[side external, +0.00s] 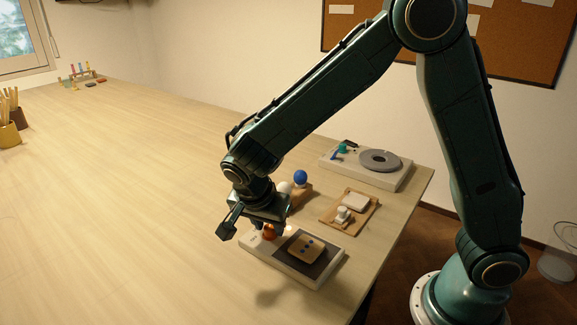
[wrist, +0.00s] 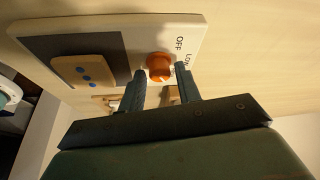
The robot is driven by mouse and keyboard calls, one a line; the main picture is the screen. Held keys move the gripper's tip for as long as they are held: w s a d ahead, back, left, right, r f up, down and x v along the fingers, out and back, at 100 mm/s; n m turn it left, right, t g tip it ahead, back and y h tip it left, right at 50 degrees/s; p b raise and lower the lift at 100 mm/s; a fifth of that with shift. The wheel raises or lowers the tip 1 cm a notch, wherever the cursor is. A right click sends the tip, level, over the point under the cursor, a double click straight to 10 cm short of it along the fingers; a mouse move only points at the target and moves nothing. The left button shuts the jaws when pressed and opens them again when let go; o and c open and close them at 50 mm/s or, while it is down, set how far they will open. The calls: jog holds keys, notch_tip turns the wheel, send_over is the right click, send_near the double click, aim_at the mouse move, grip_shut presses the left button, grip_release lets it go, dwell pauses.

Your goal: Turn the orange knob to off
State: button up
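The orange knob (wrist: 159,66) sits on the white panel of a flat device (wrist: 178,27), beside the printed words OFF and part of LOW. In the wrist view my gripper (wrist: 160,72) is open, with one finger on each side of the knob. A small gap seems to show at the right finger; whether the left finger touches is unclear. In the side view the knob (side external: 269,231) shows partly, under my gripper (side external: 268,226). Which mark the knob points to cannot be made out.
A tan block with blue dots (side external: 307,249) lies on the device's dark plate (side external: 326,259). Behind are a blue ball (side external: 300,177), a wooden tray (side external: 367,216) with pale pieces, and a turntable-like device (side external: 380,160). The table's left side is largely clear.

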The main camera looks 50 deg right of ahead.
grip_shut()
jog(key=shift+n, duration=0.5)
jog(key=n+t, duration=0.1)
jog(key=n, duration=0.1)
jog(key=n+y, duration=0.1)
jog(key=n, duration=0.1)
jog(key=shift+s+t, duration=0.15)
jog(key=shift+t, duration=0.25)
jog(key=n, duration=0.2)
jog(key=n+t+y, duration=0.1)
jog(key=n, duration=0.2)
jog(key=shift+s+d+n+y, duration=0.1)
jog(key=shift+d+n+y, duration=0.2)
jog(key=shift+n, duration=0.1)
jog(key=n+y, duration=0.1)
jog(key=n, duration=0.2)
jog(key=n+y, duration=0.1)
jog(key=n, duration=0.3)
jog(key=shift+d+y, duration=0.15)
jog(key=shift+y, duration=0.25)
jog(key=n+y, duration=0.1)
jog(key=n, duration=0.2)
jog(key=n+y, duration=0.1)
jog(key=n, duration=0.2)
jog(key=shift+d+g, duration=0.1)
jog(key=shift+g, duration=0.3)
